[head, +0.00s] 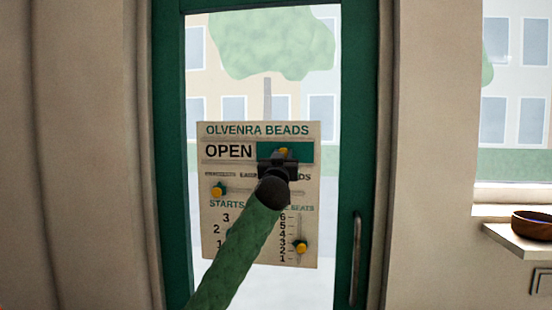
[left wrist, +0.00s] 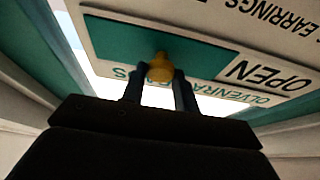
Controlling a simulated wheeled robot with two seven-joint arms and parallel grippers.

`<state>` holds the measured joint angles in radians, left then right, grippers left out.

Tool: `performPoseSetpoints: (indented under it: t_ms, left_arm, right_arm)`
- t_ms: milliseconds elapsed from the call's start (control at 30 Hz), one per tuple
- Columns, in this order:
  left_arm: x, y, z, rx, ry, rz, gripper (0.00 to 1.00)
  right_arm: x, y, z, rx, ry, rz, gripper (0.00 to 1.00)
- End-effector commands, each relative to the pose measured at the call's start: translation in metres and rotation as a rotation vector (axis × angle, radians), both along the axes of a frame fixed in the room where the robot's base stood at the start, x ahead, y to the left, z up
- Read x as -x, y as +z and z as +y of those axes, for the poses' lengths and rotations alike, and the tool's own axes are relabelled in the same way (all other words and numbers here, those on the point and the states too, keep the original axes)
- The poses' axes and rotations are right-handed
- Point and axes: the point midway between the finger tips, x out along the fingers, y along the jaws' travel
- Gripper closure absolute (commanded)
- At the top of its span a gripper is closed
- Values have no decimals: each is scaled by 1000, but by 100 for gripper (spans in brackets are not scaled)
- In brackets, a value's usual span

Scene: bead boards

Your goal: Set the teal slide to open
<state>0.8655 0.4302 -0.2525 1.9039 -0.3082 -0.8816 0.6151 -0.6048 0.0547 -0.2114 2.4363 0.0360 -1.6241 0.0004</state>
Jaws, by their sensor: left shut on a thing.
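The teal slide (head: 303,152) is in the top slot of the Olvenra Beads board (head: 263,130). It covers the right part of the slot, and the word OPEN (head: 228,151) shows to its left. The slide also shows in the left wrist view (left wrist: 125,40), with a yellow knob (left wrist: 161,67). My left gripper (head: 283,156) is at this knob and hides part of the board below it. In the left wrist view its two fingers (left wrist: 161,82) are on either side of the knob, shut on it. My right gripper is not in view.
Lower on the board are a yellow knob at the left (head: 217,190) and another on the seats scale (head: 301,247). The board hangs on a glass door with a green frame (head: 170,150) and a handle (head: 356,258). A bowl (head: 533,224) stands on a ledge at the right.

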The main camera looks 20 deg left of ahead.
Motion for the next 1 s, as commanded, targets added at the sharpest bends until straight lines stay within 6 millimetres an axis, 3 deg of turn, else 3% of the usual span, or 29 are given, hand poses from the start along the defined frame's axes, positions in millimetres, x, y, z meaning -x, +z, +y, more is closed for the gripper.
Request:
performPoseSetpoints:
  t_ms: [367,400,500,833,1000]
  left_arm:
    - [-1,-1,-4,0,-4,1,100]
    - [-1,-1,-4,0,-5,1,66]
    - [-1,-1,-4,-1,-4,0,49]
    - [2,-2,-3,1,-4,0,49]
    - [18,-11,-8,0,-5,-1,49]
  right_arm:
    - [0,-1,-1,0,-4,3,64]
    - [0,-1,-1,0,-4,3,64]
    - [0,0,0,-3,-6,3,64]
    - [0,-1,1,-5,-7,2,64]
    - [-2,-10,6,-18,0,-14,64]
